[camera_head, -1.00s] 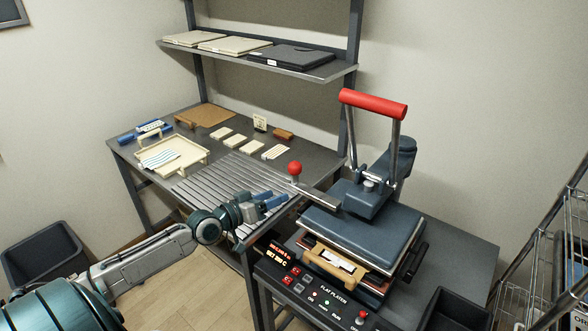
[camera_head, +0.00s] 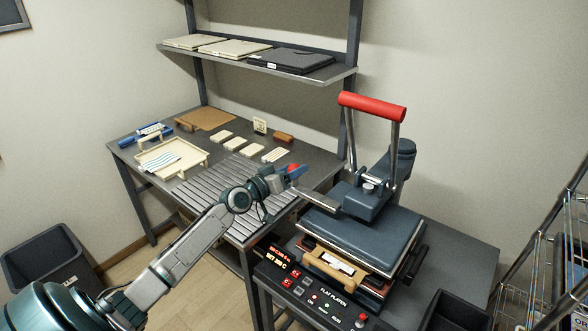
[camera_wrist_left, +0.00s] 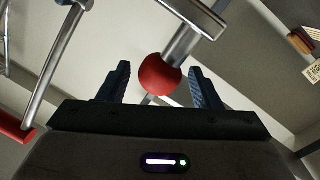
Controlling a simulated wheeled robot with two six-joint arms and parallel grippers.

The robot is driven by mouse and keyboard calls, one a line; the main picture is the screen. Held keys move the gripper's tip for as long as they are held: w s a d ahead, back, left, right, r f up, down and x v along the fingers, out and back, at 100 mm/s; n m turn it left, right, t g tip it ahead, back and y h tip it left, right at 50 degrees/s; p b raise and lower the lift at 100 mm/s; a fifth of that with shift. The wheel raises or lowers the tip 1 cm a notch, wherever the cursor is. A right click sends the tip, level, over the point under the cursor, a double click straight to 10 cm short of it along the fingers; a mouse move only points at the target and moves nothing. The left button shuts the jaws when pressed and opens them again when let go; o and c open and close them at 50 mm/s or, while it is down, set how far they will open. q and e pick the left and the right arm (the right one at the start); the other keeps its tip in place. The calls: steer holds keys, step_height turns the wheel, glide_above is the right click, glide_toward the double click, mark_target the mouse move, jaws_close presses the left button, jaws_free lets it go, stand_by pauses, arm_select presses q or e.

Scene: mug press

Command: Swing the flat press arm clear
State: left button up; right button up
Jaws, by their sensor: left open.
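The flat press (camera_head: 365,225) stands on the right-hand table with its dark blue upper plate above a lower stack. Its swing arm is a metal bar (camera_head: 318,202) sticking out left, ending in a red ball knob (camera_head: 298,170). A red lift handle (camera_head: 372,106) stands raised on top. My left gripper (camera_head: 290,174) is at the knob and partly covers it. In the left wrist view the red knob (camera_wrist_left: 160,74) shows between the two open fingers (camera_wrist_left: 166,85); contact cannot be told. My right gripper is not in view.
A slatted table (camera_head: 210,195) lies left of the press, with a cream tray (camera_head: 200,157), small pale blocks (camera_head: 238,144) and a brown board (camera_head: 205,118). A shelf (camera_head: 330,75) hangs behind. A control panel (camera_head: 318,297) fronts the press. A wire rack (camera_head: 560,240) stands far right.

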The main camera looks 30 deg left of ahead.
arm_select(q)
steer(key=shift+w+d, duration=0.15)
steer(key=shift+w, duration=0.3)
jaws_close()
steer(key=shift+d, duration=0.1)
